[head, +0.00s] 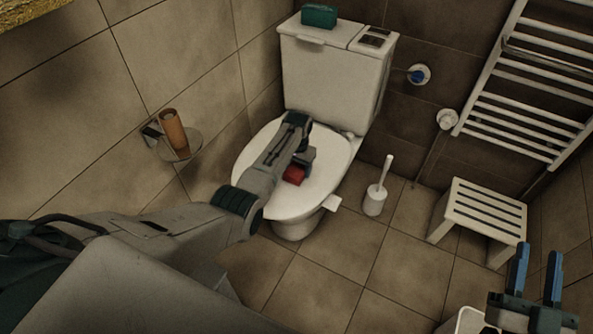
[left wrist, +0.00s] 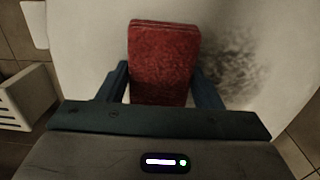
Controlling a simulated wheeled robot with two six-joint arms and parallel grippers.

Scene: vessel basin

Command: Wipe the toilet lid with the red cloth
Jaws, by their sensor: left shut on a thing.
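The toilet lid (head: 258,178) is white and closed, in the middle of the head view. My left gripper (head: 299,168) is over the lid and shut on the red cloth (head: 294,176). In the left wrist view the red cloth (left wrist: 163,62) is a folded block between the two blue fingers, against or just above the lid (left wrist: 85,45). A dark smudge (left wrist: 235,68) shows on the lid to the right of the cloth. My right gripper (head: 537,272) is open and empty at the lower right, away from the toilet.
The cistern (head: 325,75) stands behind the lid with a green box (head: 319,16) on top. A toilet brush (head: 376,195) and a white slatted stool (head: 485,210) stand to the right. A wall shelf (head: 190,143) holds an orange-brown cylinder (head: 173,130). The floor in front is clear.

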